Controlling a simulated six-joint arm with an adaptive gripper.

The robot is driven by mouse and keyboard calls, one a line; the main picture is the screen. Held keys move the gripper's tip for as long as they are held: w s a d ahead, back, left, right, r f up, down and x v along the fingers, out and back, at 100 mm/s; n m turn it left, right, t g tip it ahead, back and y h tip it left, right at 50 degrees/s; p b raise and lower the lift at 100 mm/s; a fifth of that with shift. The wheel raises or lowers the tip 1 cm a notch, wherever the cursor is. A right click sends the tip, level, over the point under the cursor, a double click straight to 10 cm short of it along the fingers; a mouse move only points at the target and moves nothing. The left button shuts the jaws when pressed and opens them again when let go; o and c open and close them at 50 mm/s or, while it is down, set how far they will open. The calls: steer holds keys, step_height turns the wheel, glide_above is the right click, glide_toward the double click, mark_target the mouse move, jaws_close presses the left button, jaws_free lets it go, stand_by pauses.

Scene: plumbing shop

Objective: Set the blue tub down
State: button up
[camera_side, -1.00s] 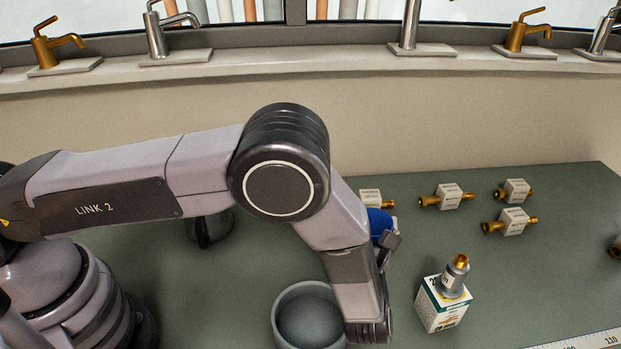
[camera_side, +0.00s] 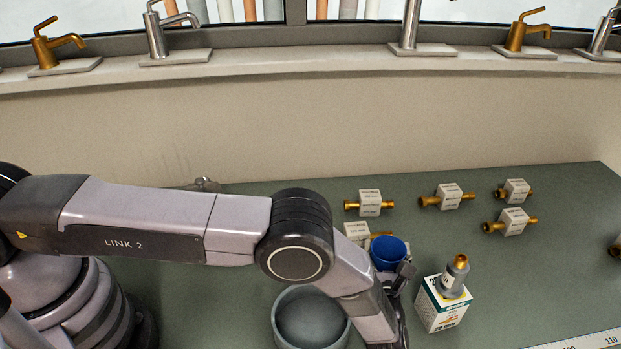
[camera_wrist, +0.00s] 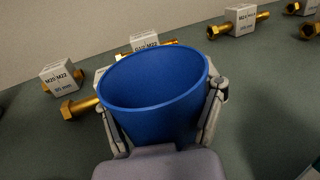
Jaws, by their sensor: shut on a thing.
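The blue tub (camera_side: 388,252) is an open, round tub, held low over or on the green bench, just left of the white box. In the wrist view the blue tub (camera_wrist: 155,95) is upright with its mouth towards me, and it is empty as far as I see. My gripper (camera_side: 400,275) is shut on it, and in the wrist view a finger of my gripper (camera_wrist: 163,118) lies along each side of its wall. The tub's base is hidden, so I cannot tell whether it touches the bench.
A grey round bowl (camera_side: 311,318) stands left of my gripper. A white box (camera_side: 443,304) with a grey and brass fitting (camera_side: 454,277) on it stands to the right. Several labelled brass fittings lie behind, one (camera_side: 356,233) close to the tub. Bench (camera_side: 545,285) is clear at right.

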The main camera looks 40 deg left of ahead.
steer(key=shift+f, duration=0.15)
steer(key=o, duration=1)
steer(key=shift+c, duration=0.2)
